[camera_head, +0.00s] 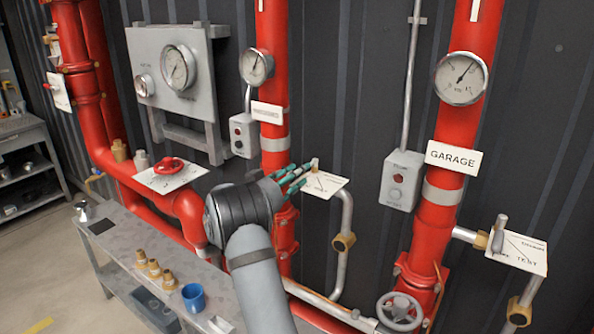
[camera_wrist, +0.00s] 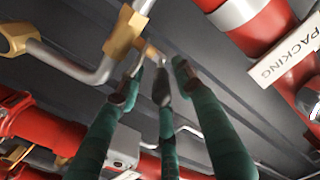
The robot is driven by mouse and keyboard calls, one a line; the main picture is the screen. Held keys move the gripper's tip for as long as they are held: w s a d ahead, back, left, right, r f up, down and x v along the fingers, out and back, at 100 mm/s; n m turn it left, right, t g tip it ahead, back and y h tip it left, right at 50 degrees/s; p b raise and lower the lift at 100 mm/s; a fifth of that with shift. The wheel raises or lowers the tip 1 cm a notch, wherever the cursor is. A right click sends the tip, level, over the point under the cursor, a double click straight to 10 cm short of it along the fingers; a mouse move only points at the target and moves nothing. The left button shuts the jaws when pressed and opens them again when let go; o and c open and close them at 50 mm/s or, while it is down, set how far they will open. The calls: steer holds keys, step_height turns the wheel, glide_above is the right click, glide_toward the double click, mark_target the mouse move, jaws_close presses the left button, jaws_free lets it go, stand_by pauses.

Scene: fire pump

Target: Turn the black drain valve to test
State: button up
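A drain valve with a small upright handle (camera_head: 315,164) and a white label plate (camera_head: 325,184) sits on the middle red pipe. My gripper (camera_head: 303,177), with green fingers, is just left of this handle. In the wrist view, my fingertips (camera_wrist: 158,76) are spread apart, just short of the brass valve body (camera_wrist: 124,35) and its small lever (camera_wrist: 150,50). No clear grip shows. A second valve, with a grey handle (camera_head: 499,232) and a plate (camera_head: 520,252), is at the right. I cannot make out a black handle or the middle plate's wording.
A white PACKING sign (camera_wrist: 286,55) is on the red pipe in the wrist view. A GARAGE sign (camera_head: 453,158) and a gauge (camera_head: 461,78) are on the right pipe. A grey bent drain pipe (camera_head: 345,215) hangs below the middle valve. A grey bench (camera_head: 125,240) stands left.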

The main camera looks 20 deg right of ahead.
steer(key=shift+w+d, duration=0.1)
steer(key=shift+d, duration=0.05)
steer(key=shift+c, duration=0.8)
jaws_close()
steer(key=shift+f, duration=0.1)
